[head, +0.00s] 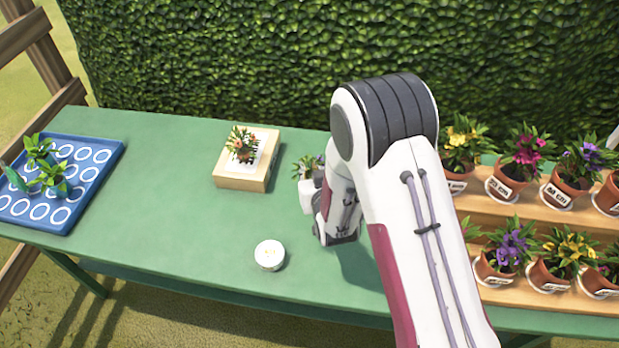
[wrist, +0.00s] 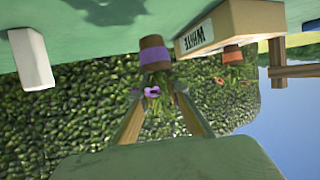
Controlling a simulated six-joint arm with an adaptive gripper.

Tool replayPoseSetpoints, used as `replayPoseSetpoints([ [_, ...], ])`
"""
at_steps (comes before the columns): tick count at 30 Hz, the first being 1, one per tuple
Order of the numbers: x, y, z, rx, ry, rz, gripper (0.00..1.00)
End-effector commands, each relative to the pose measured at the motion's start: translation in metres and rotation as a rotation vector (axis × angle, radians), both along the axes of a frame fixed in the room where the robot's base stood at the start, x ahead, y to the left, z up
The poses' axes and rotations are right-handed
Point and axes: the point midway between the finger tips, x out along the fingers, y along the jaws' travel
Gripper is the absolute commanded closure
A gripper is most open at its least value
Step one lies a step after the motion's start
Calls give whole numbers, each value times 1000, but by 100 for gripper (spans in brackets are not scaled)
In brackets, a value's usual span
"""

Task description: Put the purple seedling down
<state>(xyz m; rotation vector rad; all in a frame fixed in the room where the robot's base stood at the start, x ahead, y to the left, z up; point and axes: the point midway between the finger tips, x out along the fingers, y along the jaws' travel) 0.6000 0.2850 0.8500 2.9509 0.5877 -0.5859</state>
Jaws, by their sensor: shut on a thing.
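The purple seedling is a brown pot with a purple band (wrist: 156,55), leaves and a small purple flower (wrist: 152,92). My gripper (wrist: 160,98) is shut on the plant in the wrist view, a finger on each side. In the head view the seedling's leaves (head: 308,166) show just left of my arm, right of the wooden box. My arm hides most of my gripper there. I cannot tell whether the pot touches the table.
A wooden box (head: 228,181), labelled WHITE in the wrist view (wrist: 244,22), bears an orange-flowered plant (head: 241,146). A white disc (head: 270,255) lies on the green table (head: 160,215). A blue tray (head: 110,150) stands left; shelves of potted flowers (head: 524,222) stand right.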

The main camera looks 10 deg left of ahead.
Motion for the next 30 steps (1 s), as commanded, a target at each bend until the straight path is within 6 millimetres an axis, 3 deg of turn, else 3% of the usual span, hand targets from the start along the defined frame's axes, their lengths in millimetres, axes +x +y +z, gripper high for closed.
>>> replayPoseSetpoints([
  [15, 0, 0, -38, -1, 2, 0, 100],
  [30, 0, 0, -43, 0, 0, 0, 100],
])
